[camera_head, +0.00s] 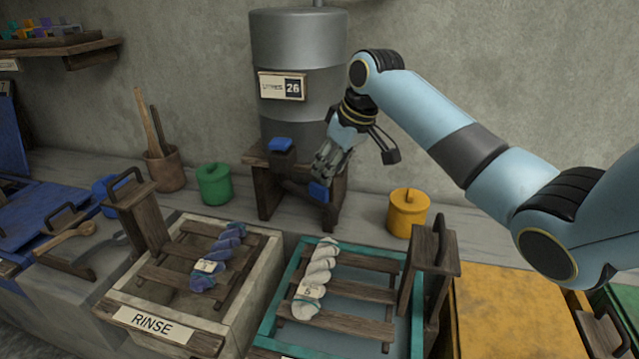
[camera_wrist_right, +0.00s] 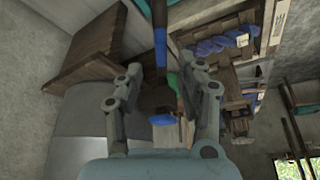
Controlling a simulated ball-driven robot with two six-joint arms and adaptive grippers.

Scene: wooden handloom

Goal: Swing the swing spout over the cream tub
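The swing spout (camera_head: 296,187) is a dark arm under the grey tank, with a blue grip piece (camera_head: 318,192) near its outer end. It points forward and to the right, toward the teal-rimmed tub. The cream tub (camera_head: 262,268) has a pale rim and a RINSE sign, and stands in front and left of the spout. My right gripper (camera_head: 322,172) is just above the blue grip piece. In the wrist view its fingers (camera_wrist_right: 161,68) are apart, with the spout's blue part (camera_wrist_right: 160,42) between them; contact cannot be told. My left gripper is out of view.
The grey tank (camera_head: 300,40) stands behind on a wooden stand. A teal-rimmed tub (camera_head: 270,322) with a pale skein is right of the cream tub, which holds a blue skein (camera_head: 222,250). Green (camera_head: 214,184) and yellow (camera_head: 408,213) pots flank the stand.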

